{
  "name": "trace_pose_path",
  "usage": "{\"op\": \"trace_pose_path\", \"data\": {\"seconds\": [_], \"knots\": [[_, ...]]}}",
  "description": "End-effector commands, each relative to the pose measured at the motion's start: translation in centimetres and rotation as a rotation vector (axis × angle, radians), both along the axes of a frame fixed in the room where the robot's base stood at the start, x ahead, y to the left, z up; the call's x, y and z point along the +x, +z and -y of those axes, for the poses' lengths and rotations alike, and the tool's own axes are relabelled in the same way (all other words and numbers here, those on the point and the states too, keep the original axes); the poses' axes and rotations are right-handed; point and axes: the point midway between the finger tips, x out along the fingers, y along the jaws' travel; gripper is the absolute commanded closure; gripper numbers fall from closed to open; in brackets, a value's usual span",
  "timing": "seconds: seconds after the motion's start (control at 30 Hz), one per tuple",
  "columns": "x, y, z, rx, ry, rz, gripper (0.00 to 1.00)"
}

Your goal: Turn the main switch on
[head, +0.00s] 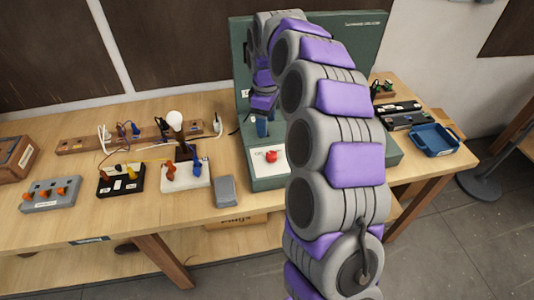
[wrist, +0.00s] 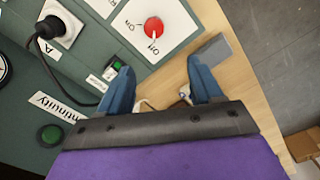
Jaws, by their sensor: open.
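The main switch is a round red knob (head: 271,156) on a white plate on the green test station's base. In the wrist view the red knob (wrist: 154,28) is at the top centre, beyond my fingertips, with small lettering on the plate beside it. My gripper (head: 262,126) is above and behind the knob in the head view. In the wrist view my gripper (wrist: 162,75) has its two blue fingers spread apart with nothing held between them. The fingers are apart from the knob.
A plug (wrist: 62,30) with a black cable sits in a socket beside the knob plate. A small green rocker (wrist: 117,65) is near one finger, and a round green button (wrist: 51,134) is lower left. A grey block (head: 225,190) stands beside the station.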

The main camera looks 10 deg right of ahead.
Motion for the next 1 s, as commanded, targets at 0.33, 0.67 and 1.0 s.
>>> {"op": "trace_pose_path", "data": {"seconds": [0.33, 0.67, 1.0], "knots": [[-0.1, -7.3, 1.1, 0.010, -0.003, -0.001, 0.35], [-0.1, -12.7, 0.1, -0.002, -0.001, -0.002, 0.35], [0.0, -13.8, 1.1, 0.009, -0.004, 0.004, 0.35]]}}
